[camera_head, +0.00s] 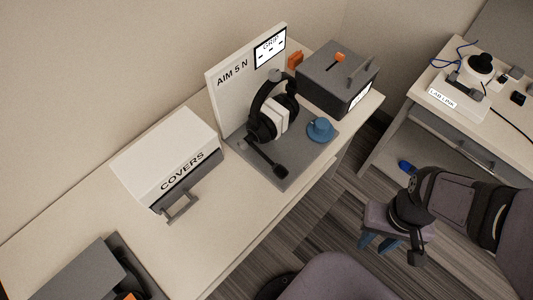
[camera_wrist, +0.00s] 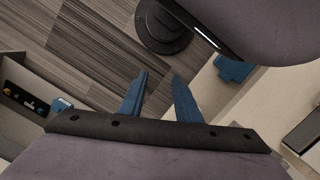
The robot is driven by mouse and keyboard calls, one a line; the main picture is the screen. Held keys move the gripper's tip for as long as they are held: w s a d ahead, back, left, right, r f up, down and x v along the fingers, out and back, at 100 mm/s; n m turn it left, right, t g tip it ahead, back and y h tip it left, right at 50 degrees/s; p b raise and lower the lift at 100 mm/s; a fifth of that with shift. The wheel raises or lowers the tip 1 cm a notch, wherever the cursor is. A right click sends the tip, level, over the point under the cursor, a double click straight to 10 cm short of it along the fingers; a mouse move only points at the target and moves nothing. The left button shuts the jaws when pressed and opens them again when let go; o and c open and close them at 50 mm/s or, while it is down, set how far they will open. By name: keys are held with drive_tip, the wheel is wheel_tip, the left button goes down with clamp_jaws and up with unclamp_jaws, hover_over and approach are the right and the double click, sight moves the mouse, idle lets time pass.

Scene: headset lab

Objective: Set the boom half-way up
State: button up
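I cannot tell whether the tip touches the plate. My gripper (camera_head: 378,244) is off the desk at the lower right, over the floor and well apart from the headset. In the wrist view its two blue fingers (camera_wrist: 160,74) are apart with nothing between them. The headset is not visible there.
A blue round knob (camera_head: 320,127) sits on the plate right of the headset. A "COVERS" box (camera_head: 165,148) stands left, a grey box (camera_head: 331,80) with an orange switch behind right. A "LAB LINK" side desk (camera_head: 420,110) stands right.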

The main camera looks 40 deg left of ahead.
sight(267, 158)
drive_tip(key=s+a+f+n, duration=0.1)
drive_tip(key=s+a+n, duration=0.1)
drive_tip(key=a, duration=0.6)
drive_tip(key=s+a+f+n+t+p, duration=0.1)
drive_tip(key=a+n, duration=0.4)
drive_tip(key=a, duration=0.3)
drive_tip(key=s+a+f+n+h, duration=0.1)
drive_tip(key=s+a+n, duration=0.1)
drive_tip(key=a, duration=0.6)
drive_tip(key=shift+s+a+f+n+t, duration=0.2)
drive_tip(key=shift+s+a+n+t, duration=0.2)
drive_tip(key=shift+n, duration=0.3)
drive_tip(key=w+a+r+n+t+y, duration=0.2)
drive_tip(key=w+a+r, duration=0.4)
drive_tip(key=a, duration=0.4)
drive_tip(key=shift+s+p+x, duration=0.2)
drive_tip(key=shift+p+x, duration=0.95)
drive_tip(key=shift+x, duration=2.55)
drive_tip(key=shift+a, duration=0.1)
clamp_jaws()
